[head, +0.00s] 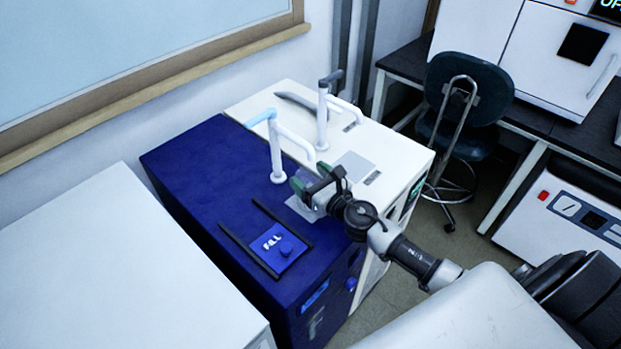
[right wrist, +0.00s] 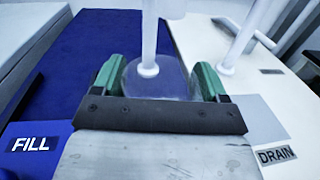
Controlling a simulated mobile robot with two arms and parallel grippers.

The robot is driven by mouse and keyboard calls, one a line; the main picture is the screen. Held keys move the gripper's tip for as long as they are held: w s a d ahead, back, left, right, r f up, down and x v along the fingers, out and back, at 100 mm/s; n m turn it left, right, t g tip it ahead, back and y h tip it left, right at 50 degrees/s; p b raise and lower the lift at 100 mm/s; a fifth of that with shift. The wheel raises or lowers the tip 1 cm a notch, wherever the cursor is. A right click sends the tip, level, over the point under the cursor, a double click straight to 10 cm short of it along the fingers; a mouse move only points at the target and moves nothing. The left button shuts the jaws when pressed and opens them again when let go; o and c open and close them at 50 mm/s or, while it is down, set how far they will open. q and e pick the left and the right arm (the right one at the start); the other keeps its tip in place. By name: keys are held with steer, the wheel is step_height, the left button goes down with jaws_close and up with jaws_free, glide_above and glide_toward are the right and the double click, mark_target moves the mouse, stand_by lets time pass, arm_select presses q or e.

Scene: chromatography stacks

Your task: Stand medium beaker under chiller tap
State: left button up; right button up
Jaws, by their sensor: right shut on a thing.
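The medium beaker (right wrist: 178,88) is clear and shows between the green fingers of my right gripper (right wrist: 157,78) in the right wrist view. My right gripper (head: 309,178) is shut on it, just above the top of the blue unit; in the head view the gripper mostly hides the beaker. A white tap (head: 276,150) with a light blue end stands on the blue unit, close by the gripper. In the right wrist view its white post (right wrist: 149,42) shows right behind the beaker. I cannot tell whether the beaker touches the surface. My left gripper is out of view.
The blue unit (head: 190,165) has a FILL panel (head: 278,247) between dark rails. A second white tap (head: 322,115) stands on the white unit (head: 400,150) beside it, which bears a DRAIN label (right wrist: 275,155). A white top (head: 110,265) lies at left and a chair (head: 465,100) at right.

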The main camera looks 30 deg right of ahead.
steer(key=shift+f, duration=0.15)
steer(key=o, duration=1)
steer(key=shift+o, duration=0.2)
steer(key=shift+r, duration=0.3)
steer(key=b+v, duration=0.1)
steer(key=v, duration=0.4)
steer(key=b+v, duration=0.2)
steer(key=v, duration=0.3)
steer(key=shift+s+f, duration=0.25)
steer(key=shift+s, duration=0.05)
steer(key=shift+s+d+r, duration=0.2)
steer(key=shift+s, duration=0.55)
